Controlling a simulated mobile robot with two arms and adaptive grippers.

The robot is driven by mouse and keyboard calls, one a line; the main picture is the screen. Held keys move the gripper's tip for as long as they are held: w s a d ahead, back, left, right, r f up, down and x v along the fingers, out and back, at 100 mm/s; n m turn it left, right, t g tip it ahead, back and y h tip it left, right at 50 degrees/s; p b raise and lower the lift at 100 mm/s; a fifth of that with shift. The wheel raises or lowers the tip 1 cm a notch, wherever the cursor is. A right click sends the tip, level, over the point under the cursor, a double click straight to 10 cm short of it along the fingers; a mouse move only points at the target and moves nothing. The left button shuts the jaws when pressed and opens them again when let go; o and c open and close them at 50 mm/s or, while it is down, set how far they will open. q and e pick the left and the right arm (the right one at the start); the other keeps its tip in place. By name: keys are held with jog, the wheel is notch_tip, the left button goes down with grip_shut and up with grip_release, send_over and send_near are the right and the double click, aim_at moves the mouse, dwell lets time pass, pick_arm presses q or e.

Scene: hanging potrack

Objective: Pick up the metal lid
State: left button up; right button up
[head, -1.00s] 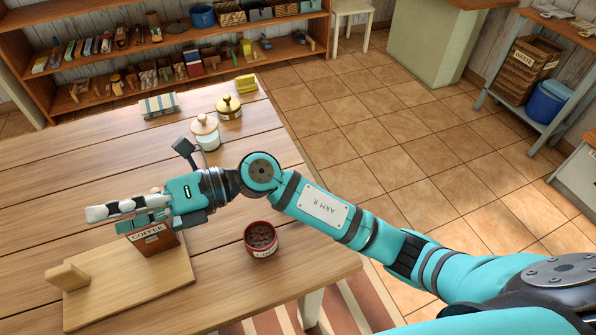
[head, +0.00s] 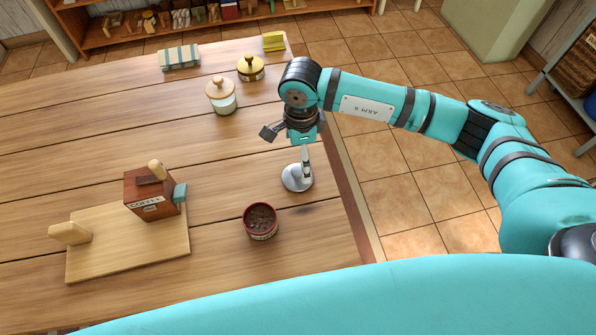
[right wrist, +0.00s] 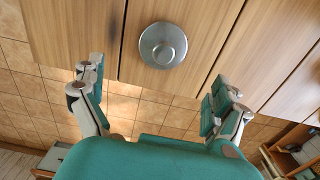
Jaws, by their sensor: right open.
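The metal lid (head: 297,177) is a round silver disc lying on the wooden table, near its right edge. In the right wrist view the lid (right wrist: 163,45) is whole and unobstructed, with a raised round centre. My right gripper (head: 306,165) points down over the lid in the head view, with a finger overlapping its upper part. In the right wrist view my right gripper (right wrist: 158,105) has its fingers spread wide, with nothing between them; the lid shows beyond the fingertips. Contact with the lid cannot be seen. My left gripper is not in view.
A red tin (head: 260,222) with dark contents stands just in front of the lid. A coffee box (head: 150,195) stands on a wooden board (head: 120,255) at left. A white jar (head: 221,96) and a yellow pot (head: 250,69) stand farther back.

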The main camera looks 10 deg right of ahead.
aim_at(297, 170)
notch_tip(297, 170, down, 4)
jog(key=shift+p, duration=0.3)
jog(key=shift+a+f, duration=0.1)
jog(key=shift+f, duration=0.35)
jog(key=f, duration=0.1)
jog(key=f+p, duration=0.1)
jog(key=f, duration=0.2)
jog(key=shift+w+a+f+p, duration=0.2)
jog(key=shift+a+f+p, duration=0.05)
jog(key=shift+f+p, duration=0.15)
jog(key=c, duration=1.1)
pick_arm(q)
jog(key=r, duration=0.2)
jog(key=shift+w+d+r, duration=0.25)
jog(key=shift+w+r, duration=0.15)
pick_arm(e)
jog(key=shift+r, duration=0.1)
pick_arm(q)
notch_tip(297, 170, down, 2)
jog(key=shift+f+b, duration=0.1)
jog(key=shift+b, duration=0.95)
pick_arm(e)
notch_tip(297, 170, up, 10)
